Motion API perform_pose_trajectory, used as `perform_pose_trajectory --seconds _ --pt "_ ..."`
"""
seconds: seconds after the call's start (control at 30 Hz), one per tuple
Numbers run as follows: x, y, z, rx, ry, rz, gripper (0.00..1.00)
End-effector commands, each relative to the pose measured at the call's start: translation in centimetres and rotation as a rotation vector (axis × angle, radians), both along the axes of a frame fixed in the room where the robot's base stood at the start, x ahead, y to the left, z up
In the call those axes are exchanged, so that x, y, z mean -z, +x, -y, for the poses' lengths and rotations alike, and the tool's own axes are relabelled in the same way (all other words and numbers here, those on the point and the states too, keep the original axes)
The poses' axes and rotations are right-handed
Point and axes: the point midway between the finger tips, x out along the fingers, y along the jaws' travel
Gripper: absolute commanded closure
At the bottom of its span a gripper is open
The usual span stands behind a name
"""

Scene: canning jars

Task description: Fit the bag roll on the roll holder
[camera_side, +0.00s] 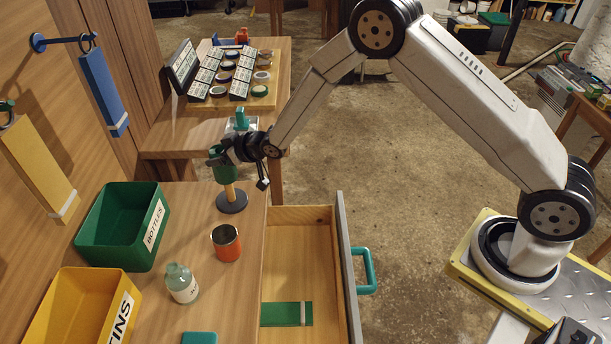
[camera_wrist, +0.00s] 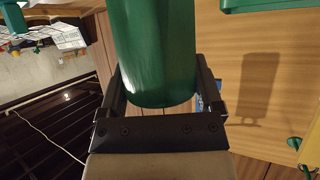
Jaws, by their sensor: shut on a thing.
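The bag roll is a green cylinder (camera_side: 221,171) in the side view, and it fills the upper middle of the wrist view (camera_wrist: 155,45). My gripper (camera_side: 223,153) is shut on it, with a dark finger on each side in the wrist view. The roll holder, a wooden post (camera_side: 230,191) on a dark round base (camera_side: 232,204), stands on the bench. The roll looks roughly upright, in line with the post and above the base. The post's upper part is hidden, so I cannot tell whether the roll is around it or in front of it.
A green BOTTLES bin (camera_side: 118,249), a yellow bin (camera_side: 50,310), an orange-and-dark can (camera_side: 227,244) and a pale bottle (camera_side: 181,284) stand nearby. An open drawer (camera_side: 297,262) is at the right. A rack of jars (camera_side: 225,75) stands behind.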

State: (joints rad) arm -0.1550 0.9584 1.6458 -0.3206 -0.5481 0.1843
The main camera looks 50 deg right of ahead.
Motion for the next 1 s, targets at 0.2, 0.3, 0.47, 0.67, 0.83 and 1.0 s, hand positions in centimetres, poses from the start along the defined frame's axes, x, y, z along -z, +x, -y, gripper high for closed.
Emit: perform_pose_trajectory --seconds 0.2,0.3,0.47,0.67,0.83,1.0 --pt "0.5 0.0 0.0 0.000 0.000 0.001 0.83" --pt "0.7 0.0 0.0 0.000 0.000 0.001 0.83" --pt "1.0 0.0 0.0 0.000 0.001 0.002 0.83" --pt "1.4 0.0 0.0 0.000 0.001 0.001 0.83" --pt "1.8 0.0 0.0 0.000 0.001 0.001 0.83" --pt "2.0 0.0 0.0 0.000 0.001 0.001 0.83"
